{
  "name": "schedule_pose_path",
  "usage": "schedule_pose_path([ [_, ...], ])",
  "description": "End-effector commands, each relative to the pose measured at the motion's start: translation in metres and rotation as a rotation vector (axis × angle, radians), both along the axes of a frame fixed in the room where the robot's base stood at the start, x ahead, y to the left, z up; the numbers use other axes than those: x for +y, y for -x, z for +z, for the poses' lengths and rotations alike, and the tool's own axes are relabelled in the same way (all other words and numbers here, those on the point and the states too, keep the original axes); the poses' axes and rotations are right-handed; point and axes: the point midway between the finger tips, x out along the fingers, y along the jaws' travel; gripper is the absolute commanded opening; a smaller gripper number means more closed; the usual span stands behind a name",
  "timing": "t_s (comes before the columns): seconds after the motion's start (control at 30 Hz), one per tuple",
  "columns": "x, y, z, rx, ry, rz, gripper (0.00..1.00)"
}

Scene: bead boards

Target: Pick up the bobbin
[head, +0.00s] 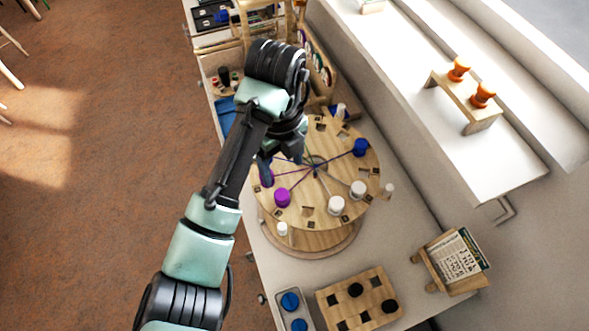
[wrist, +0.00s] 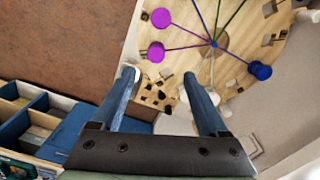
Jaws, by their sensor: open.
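In the wrist view two purple bobbins (wrist: 161,18) (wrist: 156,52) lie beyond the fingertips, and a blue bobbin (wrist: 259,70) lies to the right. My gripper (wrist: 160,85) is open with nothing held between its fingers. In the head view it is over the board's left side, its fingers partly hidden.
A wooden board with black pieces (head: 357,299) and a tray with blue discs (head: 291,301) lie in front. A book stand (head: 452,262) is at right, and a wooden stand with orange knobs (head: 466,100) is on the white ledge. A compartment box (wrist: 30,118) shows at left in the wrist view.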

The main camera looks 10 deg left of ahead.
Motion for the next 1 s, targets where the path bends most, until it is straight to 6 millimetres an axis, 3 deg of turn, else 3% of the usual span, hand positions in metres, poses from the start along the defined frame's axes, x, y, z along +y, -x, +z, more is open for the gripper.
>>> schedule_pose_path([
  [0.13,-0.002,0.002,-0.034,0.005,0.005,0.0,0.77],
  [0.3,-0.001,0.001,-0.061,0.001,0.003,0.0,0.77],
  [0.67,0.0,-0.001,-0.079,0.002,0.002,0.002,0.77],
  [1.0,0.0,-0.006,-0.121,0.001,0.001,0.003,0.77],
])
